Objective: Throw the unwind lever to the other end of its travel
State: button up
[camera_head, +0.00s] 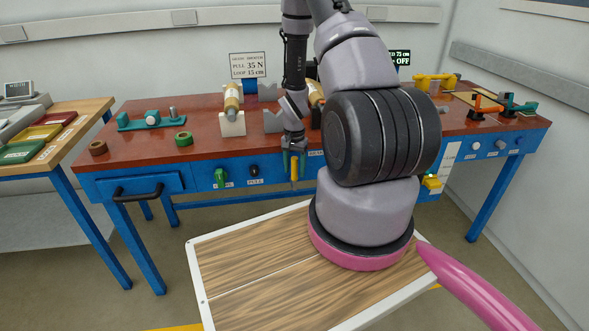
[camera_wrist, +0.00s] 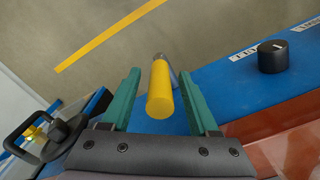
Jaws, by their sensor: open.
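A lever with a yellow cylindrical grip (camera_wrist: 160,92) and a grey metal shank stands out from the blue front panel. Its yellow grip (camera_head: 295,168) also shows in the head view, below the table edge. My gripper (camera_head: 294,162) is open, with its teal fingers at the front panel. In the wrist view my gripper (camera_wrist: 161,78) has one finger on each side of the yellow grip. Gaps show on both sides. The lever's pivot and label are hidden or too small to read.
A black knob (camera_head: 254,170) and a green knob (camera_head: 221,177) sit left of the lever on the front panel. The black knob (camera_wrist: 272,56) also shows in the wrist view. A black handle (camera_head: 138,193) juts out further left. A yellow part (camera_head: 432,182) is at the right.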

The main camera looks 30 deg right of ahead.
jog(key=shift+f, duration=0.1)
grip_shut()
dwell(1.4)
